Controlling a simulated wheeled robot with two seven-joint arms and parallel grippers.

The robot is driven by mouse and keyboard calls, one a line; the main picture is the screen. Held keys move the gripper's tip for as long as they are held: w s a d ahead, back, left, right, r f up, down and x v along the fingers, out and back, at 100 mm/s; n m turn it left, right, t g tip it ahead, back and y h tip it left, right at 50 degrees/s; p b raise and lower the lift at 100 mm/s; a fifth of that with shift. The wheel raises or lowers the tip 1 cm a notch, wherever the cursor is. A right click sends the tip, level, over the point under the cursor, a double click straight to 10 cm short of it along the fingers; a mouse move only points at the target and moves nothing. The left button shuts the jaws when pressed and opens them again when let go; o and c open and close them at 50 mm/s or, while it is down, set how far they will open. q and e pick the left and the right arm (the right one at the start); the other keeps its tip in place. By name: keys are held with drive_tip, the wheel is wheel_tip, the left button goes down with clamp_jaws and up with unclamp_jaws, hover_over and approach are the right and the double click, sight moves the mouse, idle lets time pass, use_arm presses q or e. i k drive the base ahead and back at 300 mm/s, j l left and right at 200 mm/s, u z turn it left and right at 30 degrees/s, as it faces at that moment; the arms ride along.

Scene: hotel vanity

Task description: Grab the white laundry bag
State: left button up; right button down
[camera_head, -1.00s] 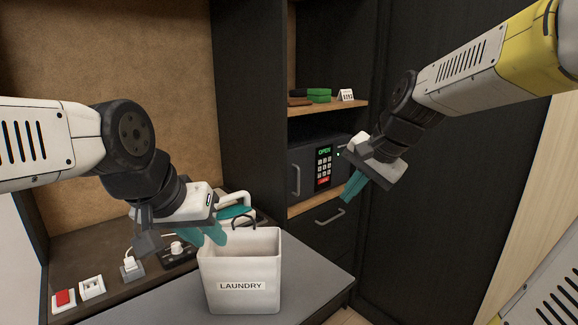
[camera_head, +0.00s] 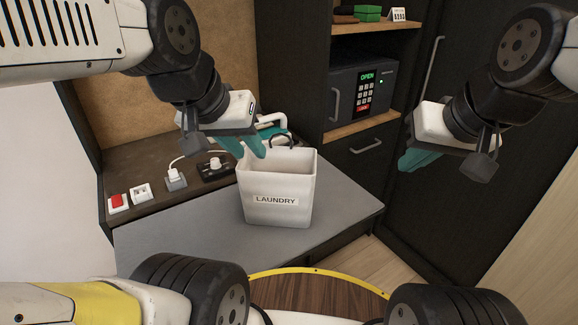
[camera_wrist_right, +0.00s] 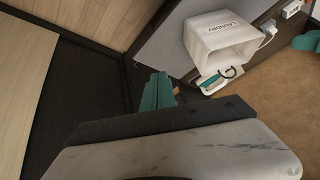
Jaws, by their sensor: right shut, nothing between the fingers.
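The white laundry bag (camera_head: 277,213) stands upright on the grey tabletop, open at the top, with a "LAUNDRY" label on its front. A dark loop handle shows at its back rim. My left gripper (camera_head: 250,146) hangs at the bag's back left rim, its teal fingers partly overlapping the rim; I cannot tell whether they touch it or how far apart they are. My right gripper (camera_head: 420,160) is shut and empty, well to the right of the bag. In the right wrist view, its teal fingers (camera_wrist_right: 158,92) point towards the bag (camera_wrist_right: 222,42), which lies beyond them.
A white and teal appliance (camera_head: 272,122) lies behind the bag. Sockets and a red switch (camera_head: 118,202) line the ledge at left. A safe (camera_head: 362,90) sits in the cabinet at the back. The grey tabletop (camera_head: 190,240) is clear in front of the bag.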

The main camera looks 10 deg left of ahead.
sight(276, 190)
drive_tip(key=i+l, duration=0.2)
drive_tip(key=l, duration=0.15)
drive_tip(key=i+l, duration=0.15)
drive_tip(key=l, duration=0.2)
drive_tip(key=i+l, duration=0.2)
drive_tip(key=l, duration=0.15)
drive_tip(key=u, duration=0.5)
drive_tip(key=l+u, duration=0.15)
drive_tip(key=u, duration=0.35)
drive_tip(key=l+u, duration=0.15)
drive_tip(key=u, duration=0.3)
drive_tip(key=l+u, duration=0.1)
drive_tip(key=u, duration=0.4)
